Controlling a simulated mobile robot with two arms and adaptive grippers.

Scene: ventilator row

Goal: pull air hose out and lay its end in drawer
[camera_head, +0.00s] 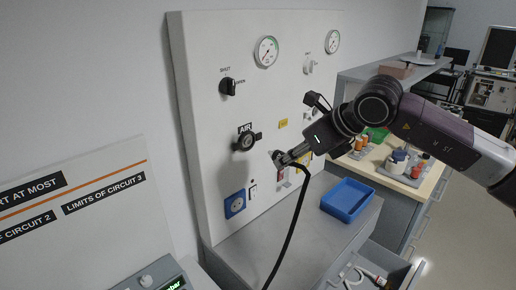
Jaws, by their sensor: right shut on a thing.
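The black air hose (291,228) hangs in a curve from my right gripper (288,157) down past the bottom edge of the picture. The gripper is shut on the hose's end fitting, close in front of the white wall panel (210,100). The fingers cover the outlet there, so I cannot tell whether the fitting still sits in it. The panel's AIR knob (246,141) is just left of the gripper. My left gripper is out of view.
A blue tray (348,199) stands on the grey counter (262,238) beside the hose. Bottles and small containers (402,162) stand on a worktop at the right, behind my right arm. Pressure gauges (266,51) sit high on the panel.

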